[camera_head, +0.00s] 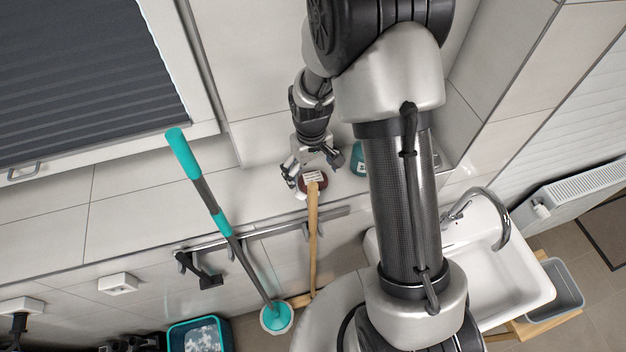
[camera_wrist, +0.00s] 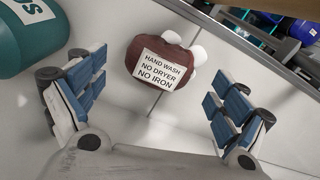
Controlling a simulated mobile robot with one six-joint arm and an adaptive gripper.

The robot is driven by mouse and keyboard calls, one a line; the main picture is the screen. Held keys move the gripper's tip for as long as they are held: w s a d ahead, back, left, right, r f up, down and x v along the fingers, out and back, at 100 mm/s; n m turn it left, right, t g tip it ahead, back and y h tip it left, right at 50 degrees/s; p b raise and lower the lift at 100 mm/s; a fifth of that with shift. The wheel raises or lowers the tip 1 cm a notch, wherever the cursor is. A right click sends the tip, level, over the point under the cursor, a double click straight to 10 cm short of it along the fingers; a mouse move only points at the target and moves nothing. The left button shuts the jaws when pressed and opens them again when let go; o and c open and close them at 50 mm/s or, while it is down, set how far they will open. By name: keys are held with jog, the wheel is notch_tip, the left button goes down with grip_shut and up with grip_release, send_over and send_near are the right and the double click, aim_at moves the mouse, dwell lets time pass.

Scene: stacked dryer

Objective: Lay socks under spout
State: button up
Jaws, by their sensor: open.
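The socks (camera_wrist: 160,62) are a rolled dark red-brown bundle with white ends and a label reading "HAND WASH NO DRYER NO IRON". They rest on a light tiled ledge; they also show in the head view (camera_head: 321,185). My gripper (camera_head: 313,168) is open right by them. In the wrist view my gripper (camera_wrist: 160,100) has its blue-padded fingers apart, with the socks beyond and between them, not gripped. The spout (camera_head: 503,222) is a curved chrome tap over the white sink (camera_head: 532,283) at the right.
A teal container (camera_wrist: 30,35) stands on the ledge near the socks; it also shows in the head view (camera_head: 357,160). A wall rail (camera_head: 265,233) holds a teal-handled mop (camera_head: 205,185) and a wooden-handled tool (camera_head: 312,225). A grey bin (camera_head: 560,290) is beside the sink.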

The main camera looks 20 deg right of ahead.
aim_at(313, 177)
notch_tip(313, 177, down, 3)
jog(key=shift+d+f, duration=0.1)
jog(key=shift+f, duration=0.1)
jog(key=shift+s, duration=0.1)
jog(key=c, duration=1.3)
jog(key=shift+r, duration=0.1)
